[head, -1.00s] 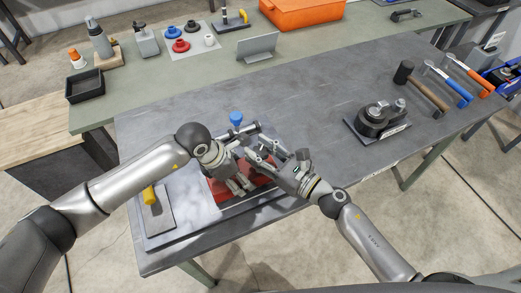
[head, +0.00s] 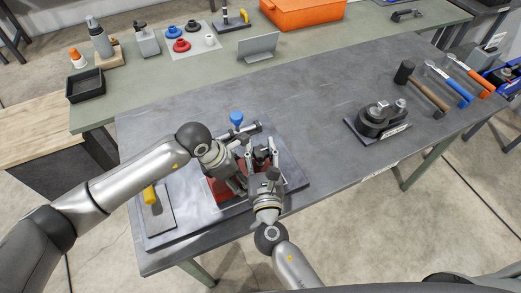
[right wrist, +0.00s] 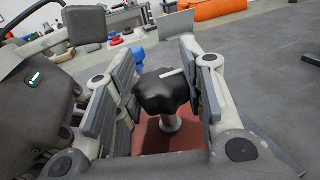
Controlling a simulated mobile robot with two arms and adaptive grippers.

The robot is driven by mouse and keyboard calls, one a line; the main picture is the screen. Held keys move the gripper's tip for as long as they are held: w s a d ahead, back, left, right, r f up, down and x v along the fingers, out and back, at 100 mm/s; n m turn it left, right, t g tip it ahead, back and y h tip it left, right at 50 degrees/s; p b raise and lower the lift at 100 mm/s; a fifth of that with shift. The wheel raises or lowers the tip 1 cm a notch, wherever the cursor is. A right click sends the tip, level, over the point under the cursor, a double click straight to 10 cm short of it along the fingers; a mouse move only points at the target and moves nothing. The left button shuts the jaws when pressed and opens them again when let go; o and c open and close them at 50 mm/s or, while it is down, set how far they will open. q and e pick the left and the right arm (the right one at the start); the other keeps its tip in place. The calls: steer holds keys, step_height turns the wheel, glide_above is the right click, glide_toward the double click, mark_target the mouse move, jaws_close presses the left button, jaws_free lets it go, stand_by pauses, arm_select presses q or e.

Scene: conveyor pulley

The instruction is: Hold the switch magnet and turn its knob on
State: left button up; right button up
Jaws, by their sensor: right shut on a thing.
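In the right wrist view, the switch magnet's black lobed knob (right wrist: 163,92) sits on a silver stem above a red surface (right wrist: 150,138). The pads of my right gripper (right wrist: 163,85) are on both sides of the knob, shut on it. In the head view, my right gripper (head: 264,178) points into the fixture from the front, hiding most of the knob. My left gripper (head: 236,180) is close on its left, over the red part (head: 216,193). Its fingertips are hidden or too small to tell whether they hold anything.
A blue knob (head: 237,118) stands just behind the grippers. A black device (head: 378,120) and hammers (head: 425,88) are at right. The table's middle is clear (head: 310,105).

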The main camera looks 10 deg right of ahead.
steer(key=shift+m+h, duration=0.3)
steer(key=shift+h, duration=0.1)
steer(key=shift+d, duration=0.1)
steer(key=o, duration=1)
steer(key=shift+n+y, duration=0.4)
steer(key=shift+y, duration=0.2)
